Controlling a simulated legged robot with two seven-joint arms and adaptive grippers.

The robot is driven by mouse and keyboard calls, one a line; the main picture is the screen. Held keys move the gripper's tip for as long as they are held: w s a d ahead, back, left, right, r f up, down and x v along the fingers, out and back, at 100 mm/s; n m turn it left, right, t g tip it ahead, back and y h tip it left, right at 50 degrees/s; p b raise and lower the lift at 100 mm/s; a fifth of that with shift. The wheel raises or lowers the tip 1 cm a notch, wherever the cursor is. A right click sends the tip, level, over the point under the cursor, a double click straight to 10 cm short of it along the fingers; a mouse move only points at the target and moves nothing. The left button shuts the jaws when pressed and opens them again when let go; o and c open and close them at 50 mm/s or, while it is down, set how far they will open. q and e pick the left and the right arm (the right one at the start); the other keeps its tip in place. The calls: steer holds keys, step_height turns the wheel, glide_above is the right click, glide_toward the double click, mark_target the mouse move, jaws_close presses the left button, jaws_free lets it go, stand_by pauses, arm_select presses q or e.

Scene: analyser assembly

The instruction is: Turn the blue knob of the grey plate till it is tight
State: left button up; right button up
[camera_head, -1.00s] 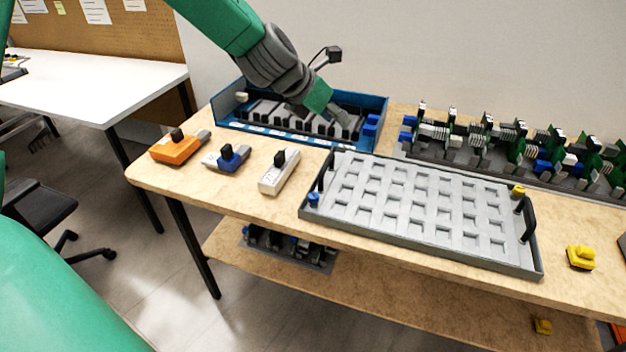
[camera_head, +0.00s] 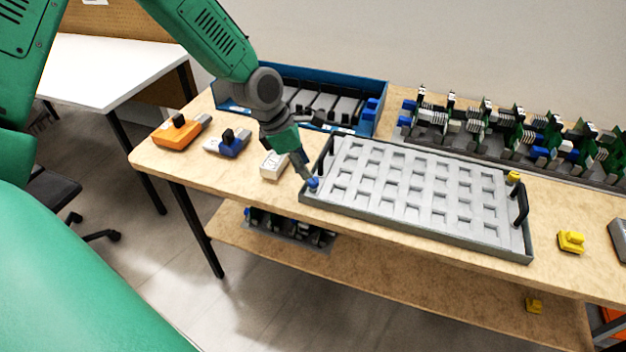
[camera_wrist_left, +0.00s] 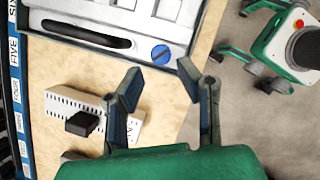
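The grey plate (camera_head: 418,236) lies on the wooden table, with rows of square recesses and a black handle at each end. Its blue knob (camera_head: 313,183) sits at the left front corner. In the left wrist view the knob (camera_wrist_left: 161,54) is a round blue head with a slot, on the plate's corner (camera_wrist_left: 120,12). My left gripper (camera_head: 306,178) is right at the knob in the head view. In the left wrist view my left gripper (camera_wrist_left: 162,70) is open, its fingertips to either side below the knob; I cannot tell whether they touch it. My right gripper is out of view.
A white block (camera_head: 272,165), a blue-grey part (camera_head: 228,146) and an orange part (camera_head: 177,133) lie left of the plate. A blue bin (camera_head: 375,105) and a rack of boards (camera_head: 470,152) stand behind. Yellow pieces (camera_head: 571,241) lie at the right.

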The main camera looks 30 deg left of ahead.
mark_target(313, 179)
arm_select(q)
steer(key=x, duration=0.5)
steer(key=shift+f, duration=0.1)
steer(key=shift+d, duration=0.1)
jaws_close()
